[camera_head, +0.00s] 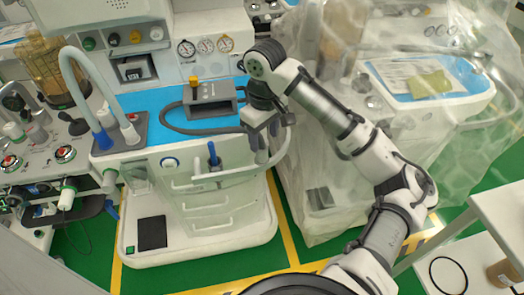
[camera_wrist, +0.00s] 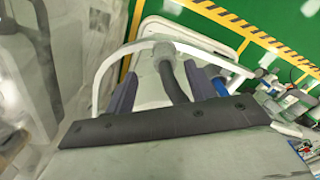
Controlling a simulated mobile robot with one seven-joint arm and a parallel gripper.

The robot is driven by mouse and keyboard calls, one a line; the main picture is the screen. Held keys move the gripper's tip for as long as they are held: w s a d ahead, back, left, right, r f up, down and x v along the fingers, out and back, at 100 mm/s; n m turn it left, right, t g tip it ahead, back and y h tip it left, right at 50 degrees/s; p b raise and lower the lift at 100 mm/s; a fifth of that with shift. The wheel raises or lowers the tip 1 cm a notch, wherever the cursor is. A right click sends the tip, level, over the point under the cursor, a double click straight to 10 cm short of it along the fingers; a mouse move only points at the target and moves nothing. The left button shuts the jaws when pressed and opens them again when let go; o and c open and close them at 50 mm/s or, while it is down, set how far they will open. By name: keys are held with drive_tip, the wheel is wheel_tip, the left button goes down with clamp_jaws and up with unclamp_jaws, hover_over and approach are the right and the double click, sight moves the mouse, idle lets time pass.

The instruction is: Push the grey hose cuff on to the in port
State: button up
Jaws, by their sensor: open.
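My gripper (camera_head: 264,142) is open over the front right edge of the cart, beside its pale front rail. In the wrist view its two dark fingers (camera_wrist: 164,82) stand apart on either side of a grey hose (camera_wrist: 172,82). A lighter grey end, apparently the cuff (camera_wrist: 162,50), lies beyond the hose near the pale rail. The fingers do not appear closed on it. In the head view the dark hose (camera_head: 200,131) crosses the blue worktop towards my gripper; its cuff is hidden there. A grey port plate (camera_head: 118,142) at the left carries a blue-ended pale hose; I cannot tell which port is in.
A grey box with a yellow knob (camera_head: 212,102) sits on the blue worktop (camera_head: 150,102). A blue-handled item (camera_head: 213,155) stands at the front rail. A plastic-draped cart (camera_head: 310,180) stands close on the right. A white table (camera_head: 500,215) is at the lower right.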

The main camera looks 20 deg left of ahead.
sight(262, 147)
drive_tip(key=shift+s+a+f+p, duration=0.1)
drive_tip(key=shift+s+f+p, duration=0.1)
drive_tip(key=shift+f, duration=1.1)
drive_tip(key=shift+s+a+f+p, duration=0.1)
drive_tip(key=shift+s+f+p, duration=0.1)
drive_tip(key=shift+f, duration=1.1)
drive_tip(key=c, duration=1)
drive_tip(key=shift+c, duration=0.2)
drive_tip(key=shift+w+r, duration=0.1)
drive_tip(key=shift+r, duration=0.05)
